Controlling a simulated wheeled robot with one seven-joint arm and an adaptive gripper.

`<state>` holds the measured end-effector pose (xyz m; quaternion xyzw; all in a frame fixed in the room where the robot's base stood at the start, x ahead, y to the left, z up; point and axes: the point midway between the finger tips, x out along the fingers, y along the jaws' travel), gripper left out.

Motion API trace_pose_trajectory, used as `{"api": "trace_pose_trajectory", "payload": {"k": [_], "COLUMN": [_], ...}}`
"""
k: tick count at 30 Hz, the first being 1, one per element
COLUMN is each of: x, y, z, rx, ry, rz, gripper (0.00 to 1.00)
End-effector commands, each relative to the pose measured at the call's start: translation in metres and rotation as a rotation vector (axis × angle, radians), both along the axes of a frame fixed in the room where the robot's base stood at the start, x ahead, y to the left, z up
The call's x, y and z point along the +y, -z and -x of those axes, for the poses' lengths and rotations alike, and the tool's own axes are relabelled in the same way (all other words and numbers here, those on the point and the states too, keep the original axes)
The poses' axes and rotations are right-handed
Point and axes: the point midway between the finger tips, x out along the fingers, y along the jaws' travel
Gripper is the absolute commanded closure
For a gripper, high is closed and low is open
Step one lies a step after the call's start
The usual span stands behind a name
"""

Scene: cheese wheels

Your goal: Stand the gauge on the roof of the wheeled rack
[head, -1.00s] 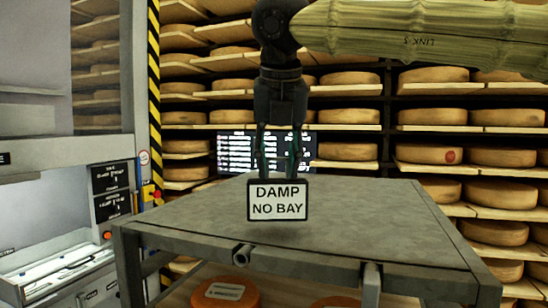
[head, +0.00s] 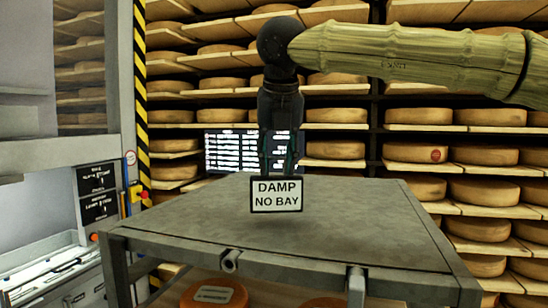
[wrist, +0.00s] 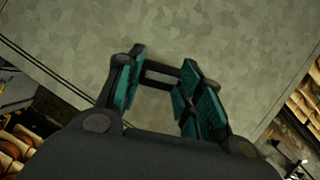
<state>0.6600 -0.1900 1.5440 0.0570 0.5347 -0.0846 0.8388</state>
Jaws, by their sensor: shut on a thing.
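My gripper (head: 278,172) points straight down over the wheeled rack and is shut on a small dark-framed plate reading "DAMP NO BAY", which I take as the gauge (head: 277,195). The gauge is upright and faces the head camera. It stands out against the grey roof of the rack (head: 350,215); I cannot tell whether its lower edge touches the roof. In the wrist view the teal-padded fingers (wrist: 160,100) show with a thin dark bar, seemingly the gauge's top edge (wrist: 160,77), between them, and the roof (wrist: 200,30) beneath.
The roof is otherwise bare. Orange cheese wheels (head: 213,296) sit inside the rack below. Shelves of cheese wheels (head: 415,152) and a lit screen (head: 235,152) stand behind.

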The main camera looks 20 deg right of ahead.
Motion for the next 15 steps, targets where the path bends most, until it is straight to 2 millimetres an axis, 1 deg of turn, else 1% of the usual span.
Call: {"api": "trace_pose_trajectory", "payload": {"k": [4,6,15], "x": [-0.007,-0.007,-0.006], "y": [-0.001,0.008,0.022], "z": [-0.01,-0.009,-0.009], "rx": [0.001,0.0,-0.001], "ry": [0.0,0.0,0.0], "rz": [-0.002,0.0,0.0], "gripper": [1.0,1.0,1.0]}}
